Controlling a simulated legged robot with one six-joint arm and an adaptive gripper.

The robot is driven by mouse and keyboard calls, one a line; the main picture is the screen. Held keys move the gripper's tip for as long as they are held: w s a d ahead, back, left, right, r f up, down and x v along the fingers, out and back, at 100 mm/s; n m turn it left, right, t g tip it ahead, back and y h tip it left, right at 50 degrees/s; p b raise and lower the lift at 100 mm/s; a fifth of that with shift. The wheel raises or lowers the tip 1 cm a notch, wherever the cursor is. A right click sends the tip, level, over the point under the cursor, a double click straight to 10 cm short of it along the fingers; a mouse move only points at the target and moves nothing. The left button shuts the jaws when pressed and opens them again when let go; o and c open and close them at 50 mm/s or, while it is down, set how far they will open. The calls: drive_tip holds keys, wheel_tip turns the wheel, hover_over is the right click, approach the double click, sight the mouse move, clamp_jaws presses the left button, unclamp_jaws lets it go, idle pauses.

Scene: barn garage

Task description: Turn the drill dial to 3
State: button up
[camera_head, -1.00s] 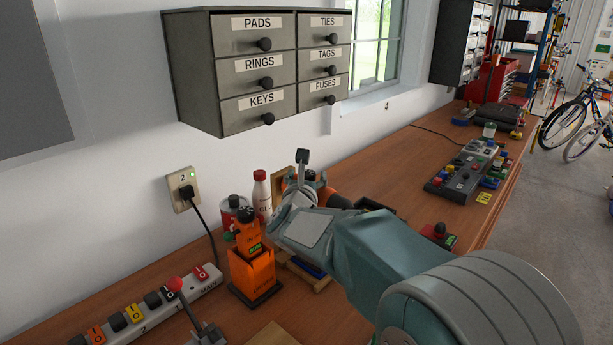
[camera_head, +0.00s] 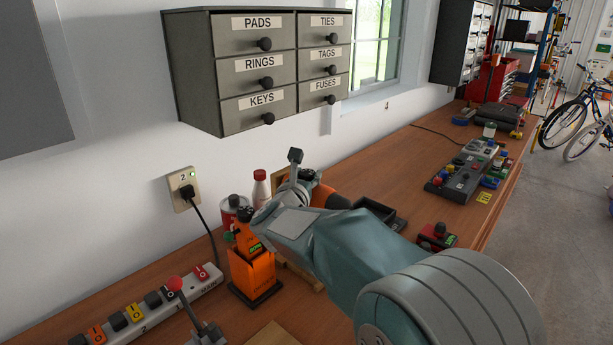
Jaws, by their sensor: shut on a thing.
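The drill (camera_head: 326,196), orange and black, lies on the bench behind my arm and is partly covered by it. Its dial and the dial's numbers are hidden behind my gripper and wrist. My gripper (camera_head: 297,183) is at the near left end of the drill. It is shut at the dial, but the contact itself is hidden. I cannot read the dial's setting.
An orange unit (camera_head: 253,270) on a black base stands close left of my wrist. A red-capped white bottle (camera_head: 261,188) and a can are behind. A power strip (camera_head: 150,315) and red-knobbed lever (camera_head: 175,285) are front left. Labelled drawers (camera_head: 265,70) hang above.

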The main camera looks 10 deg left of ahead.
drive_tip(key=shift+m+g+h, duration=0.45)
drive_tip(key=shift+m+h, duration=0.6)
drive_tip(key=shift+h, duration=0.5)
drive_tip(key=shift+m+g+h, duration=0.45)
drive_tip(key=shift+m+h, duration=0.6)
drive_tip(key=shift+h, duration=0.5)
drive_tip(key=o, duration=1.2)
drive_tip(key=shift+c, duration=0.2)
drive_tip(key=v, duration=1.2)
drive_tip(key=shift+w+a, duration=0.15)
drive_tip(key=shift+a, duration=0.05)
drive_tip(key=shift+f, duration=0.1)
